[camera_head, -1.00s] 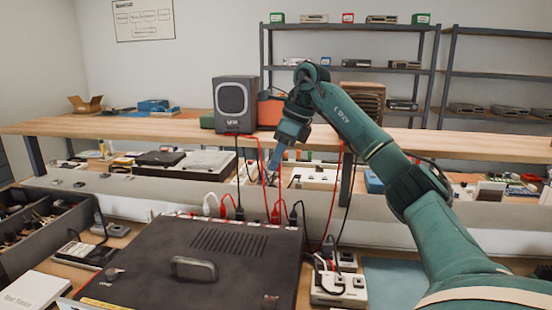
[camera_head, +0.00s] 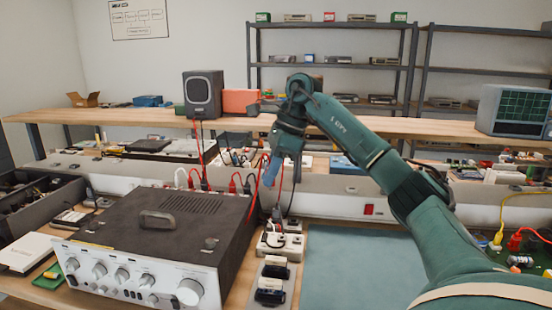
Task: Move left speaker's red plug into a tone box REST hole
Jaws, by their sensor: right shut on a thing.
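The speaker (camera_head: 203,94) stands on the raised shelf at the back left, with red and black cables hanging from it. My right gripper (camera_head: 267,182) is shut behind the right rear corner of the amplifier (camera_head: 150,235). A red cable (camera_head: 253,200) hangs at its fingertips; the plug itself is too small to make out there. Other red plugs (camera_head: 234,184) and pale plugs (camera_head: 180,178) sit along the amplifier's rear edge. I cannot tell which box is the tone box, and no REST label is readable. My left gripper is out of view.
A white power strip (camera_head: 281,245) and a small dark-topped unit (camera_head: 272,284) stand right of the amplifier. A blue-green mat (camera_head: 360,265) is clear. Yellow (camera_head: 503,210) and red (camera_head: 522,236) cables lie at the right. An oscilloscope (camera_head: 515,110) stands on the shelf.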

